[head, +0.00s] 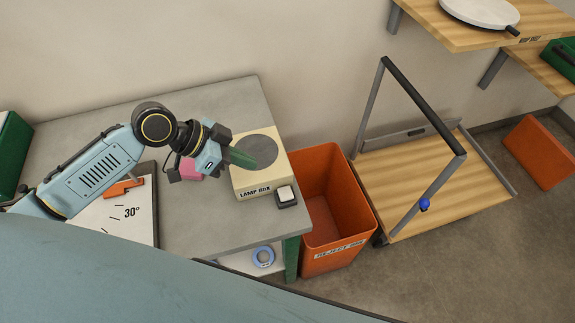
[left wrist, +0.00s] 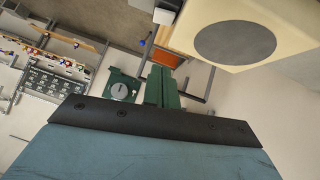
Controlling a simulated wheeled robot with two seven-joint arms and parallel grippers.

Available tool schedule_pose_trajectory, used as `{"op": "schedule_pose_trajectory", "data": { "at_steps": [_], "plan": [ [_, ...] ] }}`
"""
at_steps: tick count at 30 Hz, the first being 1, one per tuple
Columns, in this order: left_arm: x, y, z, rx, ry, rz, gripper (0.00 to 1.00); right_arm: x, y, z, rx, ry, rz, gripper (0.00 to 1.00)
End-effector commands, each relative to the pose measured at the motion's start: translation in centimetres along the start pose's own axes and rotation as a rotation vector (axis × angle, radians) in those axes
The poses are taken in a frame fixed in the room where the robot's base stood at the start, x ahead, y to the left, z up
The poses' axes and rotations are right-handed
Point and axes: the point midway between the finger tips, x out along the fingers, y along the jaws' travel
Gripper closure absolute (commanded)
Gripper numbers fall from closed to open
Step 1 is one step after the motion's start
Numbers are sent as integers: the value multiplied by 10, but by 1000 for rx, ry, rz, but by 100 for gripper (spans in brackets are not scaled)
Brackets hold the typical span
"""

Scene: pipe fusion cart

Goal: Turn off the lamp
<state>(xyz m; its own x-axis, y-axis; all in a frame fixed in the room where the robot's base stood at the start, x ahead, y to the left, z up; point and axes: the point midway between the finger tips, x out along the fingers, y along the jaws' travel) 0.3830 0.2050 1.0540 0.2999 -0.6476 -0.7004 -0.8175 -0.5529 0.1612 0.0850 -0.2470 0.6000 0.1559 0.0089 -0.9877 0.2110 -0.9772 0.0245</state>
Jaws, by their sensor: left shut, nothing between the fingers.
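The lamp box (head: 240,181) is a cream box with a dark grey disc on its top, standing at the right end of the grey bench. The disc shows no glow. A small switch block with a white top (head: 286,195) sits at its front right corner. My left gripper (head: 240,157) has green fingers, shut and empty, in front of the disc's left part in the head view; I cannot tell whether they touch the box. In the left wrist view the box (left wrist: 286,18) is at upper right, apart from the fingers (left wrist: 163,88), and the switch block (left wrist: 166,12) is at the top.
An orange reject bin (head: 330,215) stands right of the bench (head: 215,222). A wooden cart (head: 455,196) with a black handle is further right. A pink block (head: 188,170) and an angle board (head: 125,225) lie left of the box. Shelves (head: 470,30) are at upper right.

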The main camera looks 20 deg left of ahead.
Motion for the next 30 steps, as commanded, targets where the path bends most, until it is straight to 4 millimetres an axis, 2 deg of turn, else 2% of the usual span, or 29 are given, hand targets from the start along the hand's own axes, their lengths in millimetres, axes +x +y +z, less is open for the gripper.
{"op": "schedule_pose_trajectory", "data": {
  "at_steps": [2, 7, 10, 14, 18, 21, 27, 30],
  "plan": [
    [0, 0, 0, -1, -1, 2, 100, 0, 0, 2, 0, -1, -1, 0],
    [0, 0, 0, -1, -1, 1, 100, -5, -10, 59, 0, -90, -12, 0],
    [2, 0, 0, -2, 0, 1, 100, -8, -13, 78, 0, -121, -16, 0],
    [13, 1, 0, -3, 2, 3, 100, -9, -12, 71, 0, -110, -15, 0],
    [38, 1, -1, -5, 3, 4, 100, -8, -8, 45, -1, -68, -11, 0],
    [61, 2, -1, -5, 2, 4, 100, -9, -7, 34, -1, -50, -9, 0],
    [102, 1, -1, -4, 1, 3, 100, -11, -7, 37, -1, -56, -9, 0],
    [113, 1, 13, -5, -3, 2, 100, -12, -8, 43, -1, -66, -10, 0]
  ]
}}
